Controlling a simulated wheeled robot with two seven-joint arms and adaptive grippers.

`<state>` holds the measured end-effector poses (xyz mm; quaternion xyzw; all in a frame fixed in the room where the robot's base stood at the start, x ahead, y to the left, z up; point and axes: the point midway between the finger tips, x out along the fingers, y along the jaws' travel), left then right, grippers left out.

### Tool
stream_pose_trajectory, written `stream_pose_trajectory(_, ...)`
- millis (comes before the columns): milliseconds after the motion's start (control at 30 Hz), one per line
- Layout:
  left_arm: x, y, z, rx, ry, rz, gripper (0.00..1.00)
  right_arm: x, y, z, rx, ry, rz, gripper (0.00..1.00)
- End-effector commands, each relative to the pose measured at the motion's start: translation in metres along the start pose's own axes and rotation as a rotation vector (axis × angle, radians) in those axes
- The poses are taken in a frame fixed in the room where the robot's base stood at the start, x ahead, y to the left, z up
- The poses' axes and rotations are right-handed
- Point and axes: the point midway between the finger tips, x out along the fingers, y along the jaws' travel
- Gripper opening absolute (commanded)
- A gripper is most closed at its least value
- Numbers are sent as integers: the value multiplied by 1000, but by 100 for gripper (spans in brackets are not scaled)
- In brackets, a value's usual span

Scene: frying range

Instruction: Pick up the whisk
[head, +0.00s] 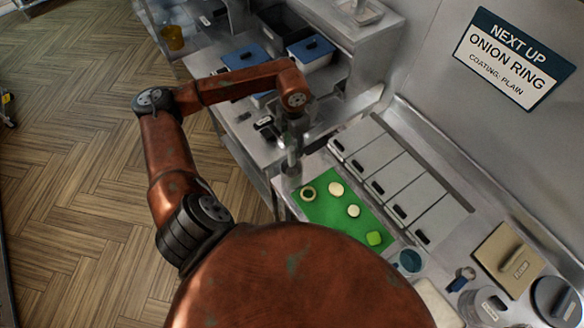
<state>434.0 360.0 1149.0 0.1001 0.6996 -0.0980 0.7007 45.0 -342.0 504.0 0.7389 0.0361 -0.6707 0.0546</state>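My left arm reaches in from the left, and its gripper (292,152) points down over the counter near the far end of the green board (325,219). The fingertips are small and dim, so I cannot tell whether they are open or shut, or whether they hold anything. I cannot make out a whisk for certain. A small item with a blue part (462,278) lies on the counter at the lower right, too small to identify. My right gripper is not in view.
Lidded bins (391,182) line the wall side. Blue-lidded containers (311,50) stand behind my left arm. A beige lid (508,262) and a dark round lid (556,299) are at right.

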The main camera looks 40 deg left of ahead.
Motion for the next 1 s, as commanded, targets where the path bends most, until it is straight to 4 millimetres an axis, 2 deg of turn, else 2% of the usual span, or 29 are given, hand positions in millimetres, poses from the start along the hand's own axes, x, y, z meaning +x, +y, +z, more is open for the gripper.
stream_pose_trajectory(267,27,-1,-5,0,4,-4,40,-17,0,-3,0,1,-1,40)
stream_pose_trajectory(400,48,-2,-8,-1,4,-5,40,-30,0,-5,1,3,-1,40)
stream_pose_trajectory(533,63,-1,-7,0,2,-4,40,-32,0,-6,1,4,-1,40)
stream_pose_trajectory(800,68,-1,-7,1,1,-2,40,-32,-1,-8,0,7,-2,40)
stream_pose_trajectory(1000,68,-1,-6,1,1,-3,27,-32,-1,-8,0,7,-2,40)
